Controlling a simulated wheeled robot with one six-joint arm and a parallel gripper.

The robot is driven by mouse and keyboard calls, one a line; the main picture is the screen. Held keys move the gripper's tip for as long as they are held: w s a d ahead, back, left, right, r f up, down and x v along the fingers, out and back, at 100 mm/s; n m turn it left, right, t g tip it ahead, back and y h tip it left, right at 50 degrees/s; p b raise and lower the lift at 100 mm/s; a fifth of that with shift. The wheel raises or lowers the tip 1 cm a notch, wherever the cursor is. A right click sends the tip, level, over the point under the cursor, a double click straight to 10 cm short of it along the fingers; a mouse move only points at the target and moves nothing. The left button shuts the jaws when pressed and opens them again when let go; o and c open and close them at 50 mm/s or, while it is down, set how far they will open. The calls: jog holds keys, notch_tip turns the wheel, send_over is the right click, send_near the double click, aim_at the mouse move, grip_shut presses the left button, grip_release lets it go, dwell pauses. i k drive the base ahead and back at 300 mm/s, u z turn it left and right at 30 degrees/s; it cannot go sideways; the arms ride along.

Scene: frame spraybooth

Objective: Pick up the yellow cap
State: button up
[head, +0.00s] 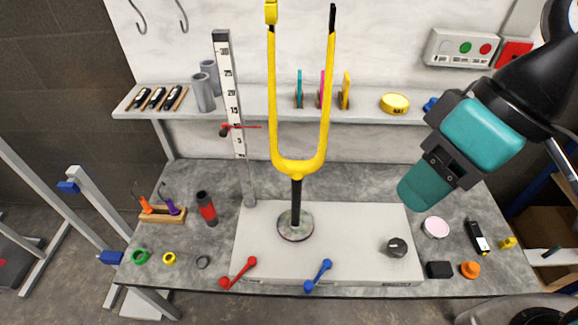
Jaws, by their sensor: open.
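A small yellow piece (507,243) that looks like a cap lies near the right end of the grey bench; it is too small to make out its exact shape. Another yellow end piece (271,12) sits on top of the left prong of the upright yellow fork (300,165); the right prong's tip is black. My gripper (425,188) is at the end of the black and teal arm, over the right part of the bench, above and left of the small yellow piece and apart from it. It is open and appears empty; its fingers are hard to make out.
The fork stands on a round base on a pale board (345,235). A black knob (396,247), pink-topped disc (435,227), black block (439,269), orange cap (470,270) and black tool (477,237) surround the right end. A yellow round tin (395,103) sits on the shelf.

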aim_at(508, 244)
jog(key=u, duration=0.5)
jog(key=i, duration=0.35)
jog(key=z, duration=0.15)
jog(key=k, duration=0.45)
jog(key=z, duration=0.45)
jog(key=i, duration=0.4)
jog(key=z, duration=1.45)
jog(key=k, duration=0.6)
jog(key=z, duration=0.45)
jog(key=i, duration=0.8)
jog(key=z, duration=0.2)
